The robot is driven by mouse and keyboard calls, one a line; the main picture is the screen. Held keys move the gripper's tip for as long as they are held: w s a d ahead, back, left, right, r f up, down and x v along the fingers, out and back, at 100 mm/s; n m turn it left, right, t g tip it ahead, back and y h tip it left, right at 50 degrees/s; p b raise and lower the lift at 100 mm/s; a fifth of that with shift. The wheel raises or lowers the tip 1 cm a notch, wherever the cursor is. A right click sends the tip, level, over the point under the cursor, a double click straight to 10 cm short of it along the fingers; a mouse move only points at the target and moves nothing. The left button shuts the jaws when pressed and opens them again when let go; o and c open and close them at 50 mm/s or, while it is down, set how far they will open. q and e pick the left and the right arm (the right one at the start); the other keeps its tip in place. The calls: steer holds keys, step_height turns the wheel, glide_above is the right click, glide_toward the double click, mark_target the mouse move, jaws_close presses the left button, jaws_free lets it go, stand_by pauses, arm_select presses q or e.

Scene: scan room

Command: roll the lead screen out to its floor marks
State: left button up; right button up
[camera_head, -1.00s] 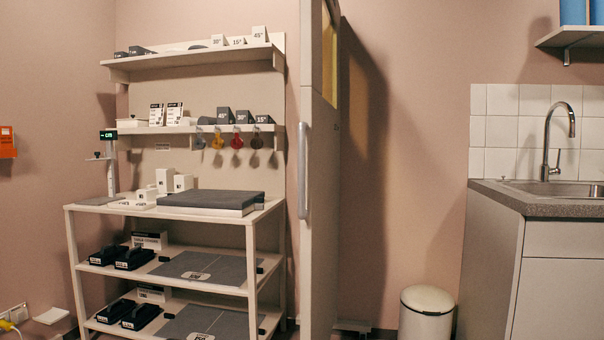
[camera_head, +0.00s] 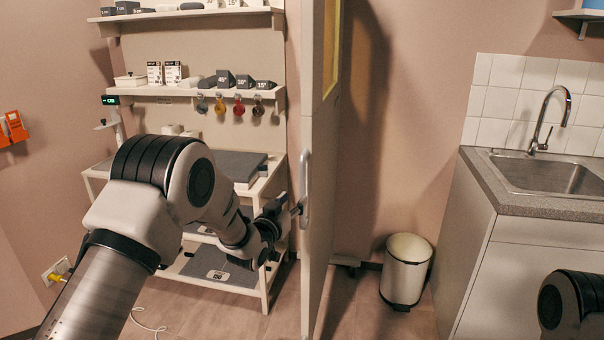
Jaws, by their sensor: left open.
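The lead screen (camera_head: 322,130) stands upright and edge-on in the middle of the head view, with a yellowish window in its upper part. A pale vertical handle (camera_head: 305,190) is on its near edge, and a caster foot shows low behind it. My left arm reaches in from the left. Its gripper (camera_head: 297,208) is open at the handle; I cannot tell whether the fingers touch it or stand around it. At the lower right a dark part of my right arm shows, with its gripper out of view. No floor marks are visible.
A shelf rack (camera_head: 265,292) with pads, wedges and hanging tags stands left of the screen, partly behind my left arm. A white bin (camera_head: 405,275) stands right of it, then a sink counter (camera_head: 480,235). A pale cable (camera_head: 148,325) lies on the floor at left.

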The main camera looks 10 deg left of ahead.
mark_target(301, 193)
arm_select(q)
steer(key=w, duration=0.4)
steer(key=w+d+p, duration=0.1)
steer(key=w, duration=0.2)
steer(key=shift+f, duration=0.25)
jaws_close()
